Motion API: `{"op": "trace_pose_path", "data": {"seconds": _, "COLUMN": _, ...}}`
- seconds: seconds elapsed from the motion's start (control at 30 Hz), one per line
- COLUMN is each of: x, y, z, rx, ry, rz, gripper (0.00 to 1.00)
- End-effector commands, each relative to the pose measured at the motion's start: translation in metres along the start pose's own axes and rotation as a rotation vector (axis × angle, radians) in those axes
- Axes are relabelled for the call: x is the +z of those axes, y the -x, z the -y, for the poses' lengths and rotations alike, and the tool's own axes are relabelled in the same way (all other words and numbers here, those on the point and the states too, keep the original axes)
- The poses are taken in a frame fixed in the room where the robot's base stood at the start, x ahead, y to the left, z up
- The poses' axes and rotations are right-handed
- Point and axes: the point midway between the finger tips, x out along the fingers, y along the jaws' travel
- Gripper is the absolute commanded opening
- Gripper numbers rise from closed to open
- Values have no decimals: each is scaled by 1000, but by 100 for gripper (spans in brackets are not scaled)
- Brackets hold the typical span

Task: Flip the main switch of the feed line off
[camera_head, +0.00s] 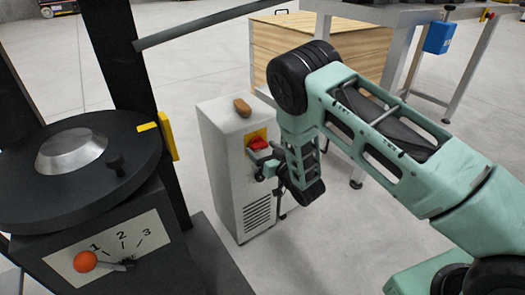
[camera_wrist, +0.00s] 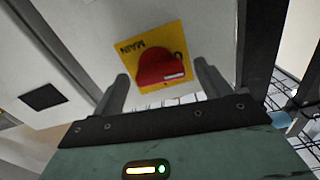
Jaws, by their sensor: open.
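The main switch is a red knob (camera_head: 257,143) on a yellow plate, on the front of a pale grey cabinet (camera_head: 222,165). In the wrist view the red knob (camera_wrist: 160,68) sits on the yellow plate (camera_wrist: 178,34), with the word MAIN upside down. A pale bar on the knob is at its lower right, nearly level. My gripper (camera_wrist: 161,72) is open, one finger on each side of the knob; I cannot tell whether either finger touches it. In the head view my gripper (camera_head: 266,169) is just below the knob, partly hidden by my wrist.
A brown object (camera_head: 242,107) lies on the cabinet top. A dark machine (camera_head: 75,180) with a 1-2-3 dial and orange-knobbed lever stands at the left. A wooden crate (camera_head: 320,49) and grey workbench stand behind my arm. Floor is bare in front of the cabinet.

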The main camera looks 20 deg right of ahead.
Motion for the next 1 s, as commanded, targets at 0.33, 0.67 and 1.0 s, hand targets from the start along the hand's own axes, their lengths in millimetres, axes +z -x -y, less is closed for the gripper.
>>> {"op": "trace_pose_path", "data": {"seconds": 0.33, "x": -1, "y": -7, "z": 0, "rx": 1, "ry": 0, "rz": 0, "gripper": 76}}
{"op": "trace_pose_path", "data": {"seconds": 0.67, "x": 0, "y": -7, "z": 0, "rx": 1, "ry": 3, "rz": 0, "gripper": 32}}
{"op": "trace_pose_path", "data": {"seconds": 1.0, "x": 0, "y": -7, "z": 0, "rx": 1, "ry": 131, "rz": 1, "gripper": 32}}
